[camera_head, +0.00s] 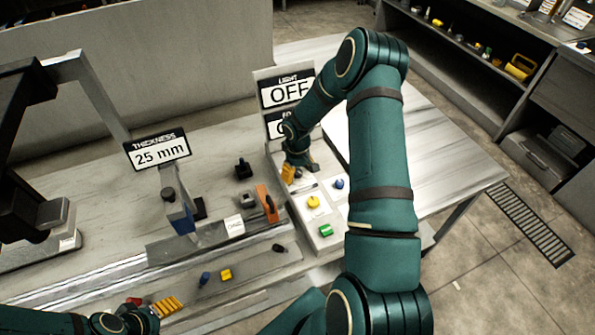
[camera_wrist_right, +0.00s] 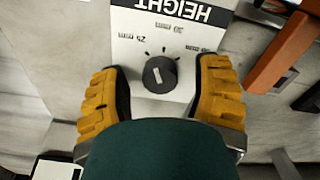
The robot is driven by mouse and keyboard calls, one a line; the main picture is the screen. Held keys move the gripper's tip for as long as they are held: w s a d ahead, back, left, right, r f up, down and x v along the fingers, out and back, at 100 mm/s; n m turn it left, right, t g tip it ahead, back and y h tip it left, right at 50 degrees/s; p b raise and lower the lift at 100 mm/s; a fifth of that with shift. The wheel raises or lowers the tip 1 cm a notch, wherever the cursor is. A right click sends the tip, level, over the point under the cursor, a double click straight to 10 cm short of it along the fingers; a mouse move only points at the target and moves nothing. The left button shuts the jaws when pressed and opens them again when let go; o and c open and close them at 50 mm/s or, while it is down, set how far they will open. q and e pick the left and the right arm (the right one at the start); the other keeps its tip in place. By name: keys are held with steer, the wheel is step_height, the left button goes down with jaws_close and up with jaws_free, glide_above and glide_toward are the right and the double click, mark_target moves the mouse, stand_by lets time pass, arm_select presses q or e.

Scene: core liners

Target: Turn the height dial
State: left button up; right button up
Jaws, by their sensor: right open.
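The height dial (camera_wrist_right: 160,74) is a round black knob with a light pointer mark. It sits on a white panel (camera_wrist_right: 190,40) with an upside-down HEIGHT label and printed mm marks in the right wrist view. My right gripper (camera_wrist_right: 162,80) is open, with one yellow finger on each side of the knob and visible gaps to it. In the head view my right gripper (camera_head: 290,172) is low over the panel's back, and I cannot make out the dial there. My left gripper (camera_head: 168,305) is at the bottom left, with yellow finger pads; its opening is unclear.
Blue (camera_head: 339,184), yellow (camera_head: 313,202) and green (camera_head: 326,230) controls stand on the panel. An orange part (camera_head: 267,203) stands beside it. A sign reads OFF (camera_head: 287,93); another reads THICKNESS 25 mm (camera_head: 158,152). The tabletop right of the panel (camera_head: 445,175) is clear.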

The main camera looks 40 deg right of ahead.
jaws_close()
steer(key=shift+n+b, duration=0.45)
steer(key=shift+n, duration=0.55)
steer(key=shift+n+b, duration=0.3)
steer(key=shift+n, duration=1.4)
jaws_free()
